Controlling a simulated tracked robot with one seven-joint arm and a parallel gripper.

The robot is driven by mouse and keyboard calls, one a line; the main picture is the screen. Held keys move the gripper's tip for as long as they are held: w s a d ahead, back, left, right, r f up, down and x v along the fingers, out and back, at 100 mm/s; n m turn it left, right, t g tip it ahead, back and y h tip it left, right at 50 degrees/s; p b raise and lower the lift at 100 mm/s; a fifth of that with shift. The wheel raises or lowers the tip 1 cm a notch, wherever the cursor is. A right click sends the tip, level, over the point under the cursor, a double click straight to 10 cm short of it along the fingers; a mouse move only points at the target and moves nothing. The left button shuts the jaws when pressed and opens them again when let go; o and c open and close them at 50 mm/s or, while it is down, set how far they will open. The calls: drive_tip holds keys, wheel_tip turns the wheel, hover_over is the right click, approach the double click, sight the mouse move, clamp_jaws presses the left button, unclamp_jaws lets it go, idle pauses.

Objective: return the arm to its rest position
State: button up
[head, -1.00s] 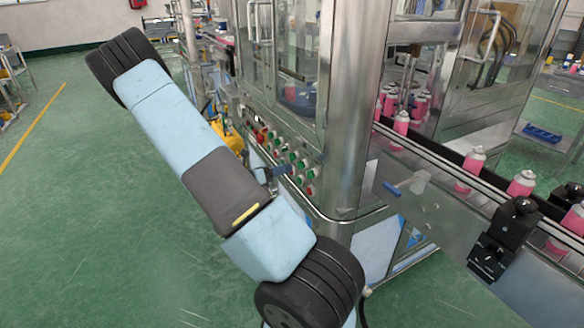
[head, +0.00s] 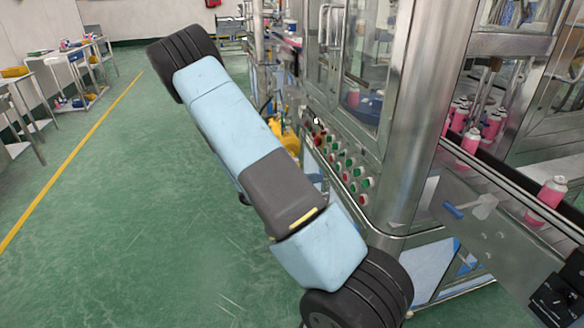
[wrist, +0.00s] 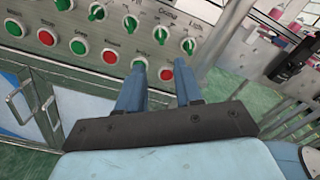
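My gripper (wrist: 160,70) shows in the wrist view with its two blue fingers apart and nothing between them. Its fingers point at the control panel (wrist: 85,22), with a red button seen in the gap. I cannot tell how far the fingertips are from the panel. In the head view my arm stretches diagonally across the middle, and my gripper is mostly hidden behind it. The control panel (head: 343,168) with red and green buttons is just right of my arm.
The steel machine frame (head: 425,110) stands close on the right. A conveyor (head: 505,185) with pink cans (head: 547,198) runs beside it. Green floor (head: 130,220) is open on the left, with side tables (head: 75,58) farther back.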

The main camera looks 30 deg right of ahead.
drive_tip(key=s+a+r+m+t+y, duration=0.5)
drive_tip(key=s+a+r+m+y, duration=0.3)
drive_tip(key=r, duration=0.7)
drive_tip(key=s+a+r+m+t+y, duration=0.5)
drive_tip(key=s+a+r+m+y, duration=0.4)
drive_tip(key=s+a+r+m, duration=0.4)
drive_tip(key=shift+v, duration=1.1)
